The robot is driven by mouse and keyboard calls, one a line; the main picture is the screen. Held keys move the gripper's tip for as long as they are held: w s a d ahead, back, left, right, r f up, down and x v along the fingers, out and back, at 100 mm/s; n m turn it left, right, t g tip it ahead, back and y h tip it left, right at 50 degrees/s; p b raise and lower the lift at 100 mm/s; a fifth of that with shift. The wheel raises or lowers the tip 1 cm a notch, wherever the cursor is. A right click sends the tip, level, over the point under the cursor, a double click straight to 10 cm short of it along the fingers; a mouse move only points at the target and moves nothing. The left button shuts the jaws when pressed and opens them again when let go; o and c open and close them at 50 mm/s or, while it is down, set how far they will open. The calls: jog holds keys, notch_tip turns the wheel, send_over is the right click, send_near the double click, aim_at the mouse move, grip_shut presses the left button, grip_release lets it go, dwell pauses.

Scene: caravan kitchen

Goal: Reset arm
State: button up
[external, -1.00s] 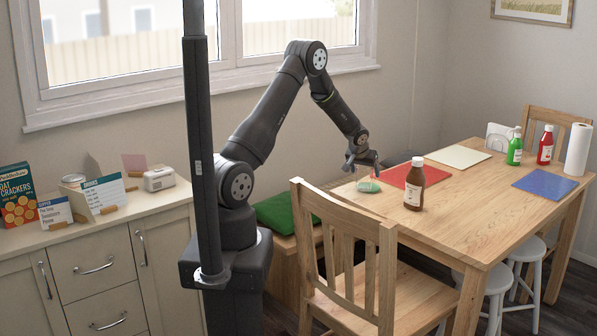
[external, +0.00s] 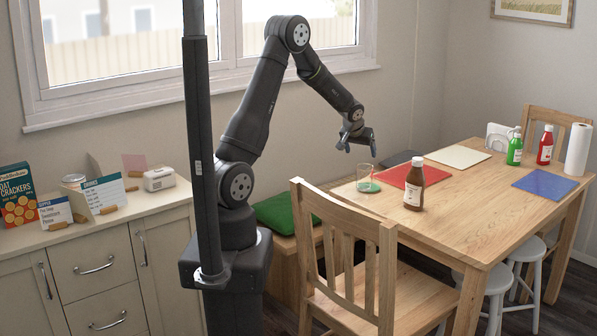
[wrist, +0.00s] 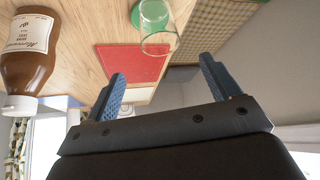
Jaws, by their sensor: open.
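My gripper (external: 356,141) is open and empty, held in the air above the near left end of the wooden table (external: 455,220). Its two blue-grey fingers stand apart in the wrist view (wrist: 165,92). A clear glass (external: 365,175) stands upright on a green round coaster (external: 369,187) below and slightly right of my gripper. The glass also shows in the wrist view (wrist: 158,28), apart from the fingers.
A brown sauce bottle (external: 413,187) and a red mat (external: 398,174) are near the glass. Green (external: 514,150) and red (external: 545,148) bottles, a paper roll (external: 577,150) and a blue mat (external: 545,184) are farther right. A chair (external: 345,255) stands in front.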

aim_at(365, 168)
jog(key=shift+s+r, duration=0.1)
jog(key=shift+r, duration=0.1)
jog(key=shift+f, duration=0.1)
jog(key=x, duration=1.2)
jog(key=shift+r, duration=1)
